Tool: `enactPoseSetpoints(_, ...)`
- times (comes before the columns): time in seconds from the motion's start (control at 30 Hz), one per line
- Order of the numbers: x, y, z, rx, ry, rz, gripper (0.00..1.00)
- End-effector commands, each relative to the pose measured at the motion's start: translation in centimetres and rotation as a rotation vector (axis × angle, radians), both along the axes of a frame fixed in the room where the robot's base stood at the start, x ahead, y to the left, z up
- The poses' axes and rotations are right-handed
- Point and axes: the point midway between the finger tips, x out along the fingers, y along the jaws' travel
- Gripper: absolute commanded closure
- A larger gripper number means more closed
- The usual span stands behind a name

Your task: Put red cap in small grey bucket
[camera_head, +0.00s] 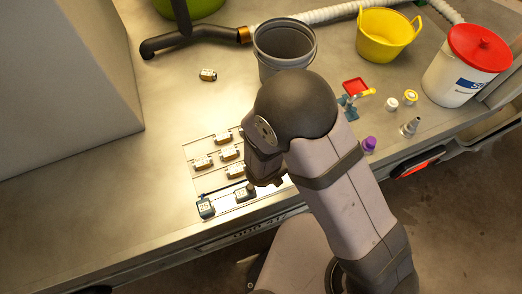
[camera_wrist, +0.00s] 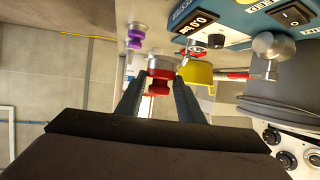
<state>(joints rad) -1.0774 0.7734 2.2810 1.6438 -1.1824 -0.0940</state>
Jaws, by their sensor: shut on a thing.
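A red cap (camera_wrist: 159,74) sits between the two fingers of my gripper (camera_wrist: 158,90) in the wrist view. The fingers are shut on it. In the head view my arm hides the fingertips and the cap. The small grey bucket (camera_head: 284,62) stands upright at the upper middle of the bench in the head view, behind my arm's dark joint, with its open mouth showing. A grey rounded body at the right of the wrist view (camera_wrist: 285,110) looks like this bucket. The cap is apart from it.
A yellow bucket (camera_head: 384,38) and a white tub with a red lid (camera_head: 462,68) stand right of the grey bucket. A red-topped fixture (camera_head: 355,86), small caps and a purple cap (camera_head: 369,144) lie nearer. Several small metal blocks (camera_head: 228,153) sit left of my arm.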

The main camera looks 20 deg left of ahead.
Motion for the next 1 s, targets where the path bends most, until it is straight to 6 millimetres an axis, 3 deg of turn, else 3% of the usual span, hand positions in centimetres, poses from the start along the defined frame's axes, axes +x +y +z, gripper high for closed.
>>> enactPoseSetpoints(0.03,-0.8,2.6,-0.9,0.005,-0.003,0.065,0.91)
enactPoseSetpoints(0.3,-5.7,14.8,-1.2,0.006,-0.003,0.418,0.91)
enactPoseSetpoints(0.7,-16.5,30.9,0.9,0.005,-0.004,1.027,0.91)
enactPoseSetpoints(0.8,-18.6,34.1,1.9,0.002,-0.002,1.194,0.91)
enactPoseSetpoints(1.0,-21.9,37.2,1.6,-0.002,0.000,1.416,0.91)
